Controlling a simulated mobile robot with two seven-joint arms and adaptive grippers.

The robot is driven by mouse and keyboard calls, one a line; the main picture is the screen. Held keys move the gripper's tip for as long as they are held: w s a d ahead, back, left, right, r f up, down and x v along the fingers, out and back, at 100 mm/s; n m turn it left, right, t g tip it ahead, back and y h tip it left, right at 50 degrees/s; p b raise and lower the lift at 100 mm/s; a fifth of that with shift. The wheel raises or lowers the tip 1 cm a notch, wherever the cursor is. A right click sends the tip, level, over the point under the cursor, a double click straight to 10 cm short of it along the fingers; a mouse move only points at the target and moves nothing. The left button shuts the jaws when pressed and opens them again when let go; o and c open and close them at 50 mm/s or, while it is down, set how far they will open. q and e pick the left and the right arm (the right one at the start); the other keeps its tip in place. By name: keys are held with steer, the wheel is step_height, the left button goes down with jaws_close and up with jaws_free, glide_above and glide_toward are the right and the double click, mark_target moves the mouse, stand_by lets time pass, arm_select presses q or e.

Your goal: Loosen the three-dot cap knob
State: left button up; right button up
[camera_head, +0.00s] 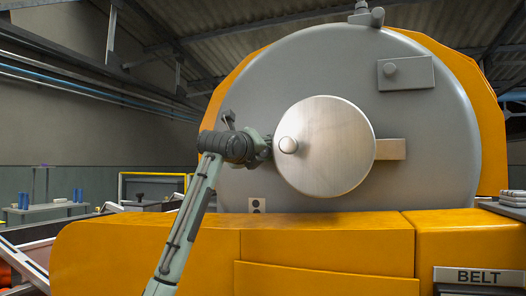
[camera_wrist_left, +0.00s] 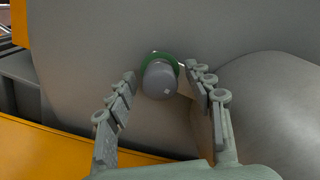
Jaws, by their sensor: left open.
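A grey knob (camera_wrist_left: 160,82) with a green ring (camera_wrist_left: 160,56) at its base stands out from the drum's grey face in the left wrist view. A small pale square mark shows on it; no three dots can be made out. My left gripper (camera_wrist_left: 161,82) is open, with one finger on each side of the knob and visible gaps between. In the head view my left gripper (camera_head: 262,148) is at the left edge of a round metal disc (camera_head: 335,150). The green-ringed knob cannot be made out there. My right gripper is not in view.
The large grey drum (camera_head: 420,120) fills the head view's middle, above an orange housing (camera_head: 325,245). A BELT sign (camera_head: 480,277) is at lower right.

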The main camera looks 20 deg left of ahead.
arm_select(q)
steer(key=shift+c, duration=0.4)
steer(key=c, duration=1.1)
steer(key=shift+n, duration=0.3)
steer(key=n, duration=0.8)
steer(key=shift+n, duration=0.3)
steer(key=n, duration=0.4)
steer(key=shift+r, duration=0.1)
steer(key=n, duration=0.5)
steer(key=shift+r+n, duration=0.1)
steer(key=shift+n, duration=0.2)
